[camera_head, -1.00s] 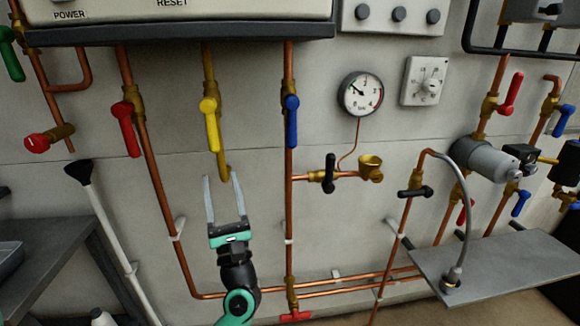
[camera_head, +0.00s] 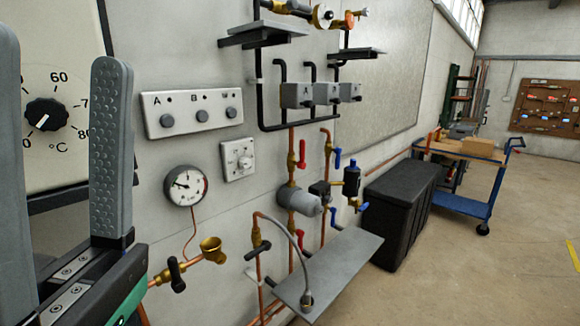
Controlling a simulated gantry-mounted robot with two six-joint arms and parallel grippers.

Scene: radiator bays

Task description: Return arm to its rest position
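My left gripper (camera_head: 62,60) is large and close at the left edge, its arm coming in from the lower left. Its two grey, studded fingers point up and stand wide apart with nothing between them. It is open. The left finger is cut off by the picture edge. Behind the fingers is the boiler's temperature dial (camera_head: 45,113) with a black knob. My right gripper is not in view.
Right of the gripper are a panel with three buttons (camera_head: 202,116), a pressure gauge (camera_head: 186,186) and a brass cup fitting (camera_head: 212,250). A grey shelf (camera_head: 345,262) juts from the wall. A black chest (camera_head: 400,215) and blue trolley (camera_head: 462,203) stand beyond. The floor at right is clear.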

